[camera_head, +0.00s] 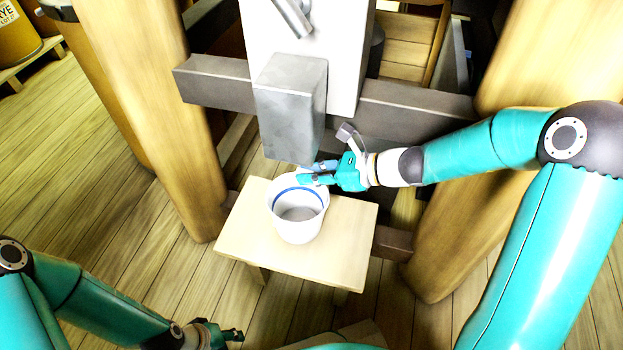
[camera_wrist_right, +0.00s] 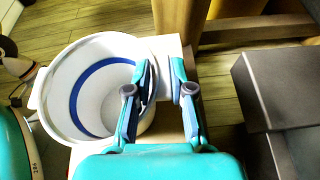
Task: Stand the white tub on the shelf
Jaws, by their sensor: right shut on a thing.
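The white tub (camera_head: 298,228) has a blue band inside and stands upright over a light wooden board on legs (camera_head: 345,250), like a low stool. I cannot tell whether its base touches the board. My right gripper (camera_head: 312,174) is shut on the tub's far rim or its lug. In the right wrist view the tub (camera_wrist_right: 62,72) fills the left side, with the fingers (camera_wrist_right: 157,75) at its right edge. A grey patch shows in the tub's bottom. My left gripper (camera_head: 232,335) is low in the head view, away from the tub; its jaw opening is unclear. No other shelf is clearly visible.
A grey metal box-like spout (camera_head: 290,105) hangs just beyond the tub and my right gripper. Dark beams (camera_head: 415,105) and thick wooden posts (camera_head: 155,110) stand around the board. A yellow drum (camera_head: 18,38) sits on a pallet at far left. The floor at left is clear.

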